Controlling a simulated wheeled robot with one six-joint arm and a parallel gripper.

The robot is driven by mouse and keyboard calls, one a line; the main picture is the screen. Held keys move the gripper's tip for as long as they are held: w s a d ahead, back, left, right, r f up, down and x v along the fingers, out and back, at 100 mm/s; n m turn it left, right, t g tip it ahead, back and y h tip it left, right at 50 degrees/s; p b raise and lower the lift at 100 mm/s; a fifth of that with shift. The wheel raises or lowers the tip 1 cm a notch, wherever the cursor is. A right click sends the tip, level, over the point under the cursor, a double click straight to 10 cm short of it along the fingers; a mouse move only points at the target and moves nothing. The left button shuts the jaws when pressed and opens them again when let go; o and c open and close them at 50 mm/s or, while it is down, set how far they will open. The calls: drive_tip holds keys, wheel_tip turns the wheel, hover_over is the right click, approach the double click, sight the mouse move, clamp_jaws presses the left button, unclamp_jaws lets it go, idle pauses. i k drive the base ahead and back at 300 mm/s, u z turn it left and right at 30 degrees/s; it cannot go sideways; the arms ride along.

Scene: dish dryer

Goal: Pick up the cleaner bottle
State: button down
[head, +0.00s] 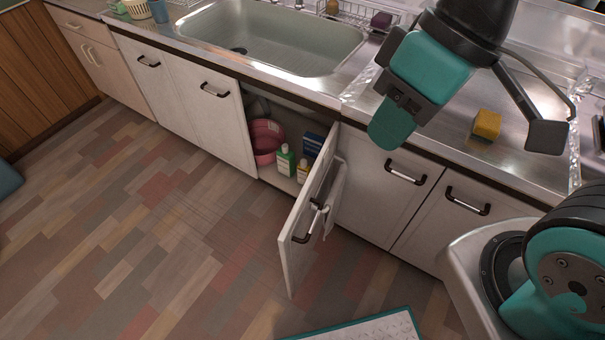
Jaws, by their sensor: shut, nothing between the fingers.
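A green bottle with a white label (286,161) stands upright inside the open lower cabinet under the sink. A smaller pale bottle with a yellowish top (303,172) stands just to its right, near the open door. I cannot read the labels, so I cannot tell which one is the cleaner bottle. My gripper (391,122), teal and black, is shut and empty. It appears in front of the counter, up and to the right of the bottles and well apart from them.
The open cabinet door (306,222) juts out right of the bottles. A pink tub (266,142) and a blue box (313,145) are in the cabinet. A yellow sponge (487,124) lies on the counter, right of the sink (270,38). The floor left of the door is clear.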

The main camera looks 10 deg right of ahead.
sight(304, 169)
drive_tip(key=u, duration=2)
drive_tip(key=i, duration=2.45)
drive_tip(key=z, duration=2.95)
